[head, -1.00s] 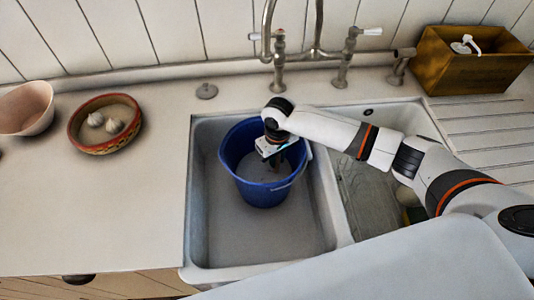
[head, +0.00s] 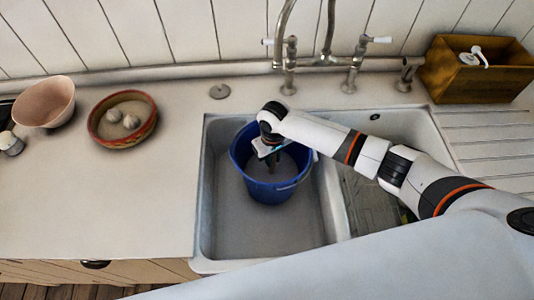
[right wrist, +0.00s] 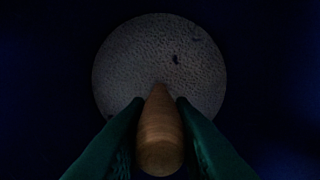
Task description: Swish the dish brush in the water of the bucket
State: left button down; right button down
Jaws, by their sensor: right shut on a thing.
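The blue bucket (head: 268,190) stands upright in the left basin of the sink. My right gripper (head: 273,160) points down inside the bucket's mouth. In the right wrist view, its two dark green fingers (right wrist: 159,104) are shut on the dish brush's wooden handle (right wrist: 160,135). The brush head is hidden below the handle. A round grey speckled surface (right wrist: 150,60) shows beyond the handle, with dark blue bucket wall around it. I cannot tell whether this is the water or the bucket's bottom. My left gripper is not in view.
The white sink (head: 235,235) surrounds the bucket, with a tap (head: 328,45) behind it. A wooden box (head: 450,75) stands at the back right. A patterned bowl (head: 118,138) and a pink bowl (head: 45,105) stand on the left counter. The counter's front left is clear.

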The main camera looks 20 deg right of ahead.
notch_tip(320, 180, up, 10)
jog(key=p, duration=0.9)
jog(key=shift+a+r, duration=0.1)
jog(key=shift+a, duration=0.05)
jog(key=shift+r, duration=0.25)
notch_tip(320, 180, up, 16)
jog(key=shift+f, duration=0.25)
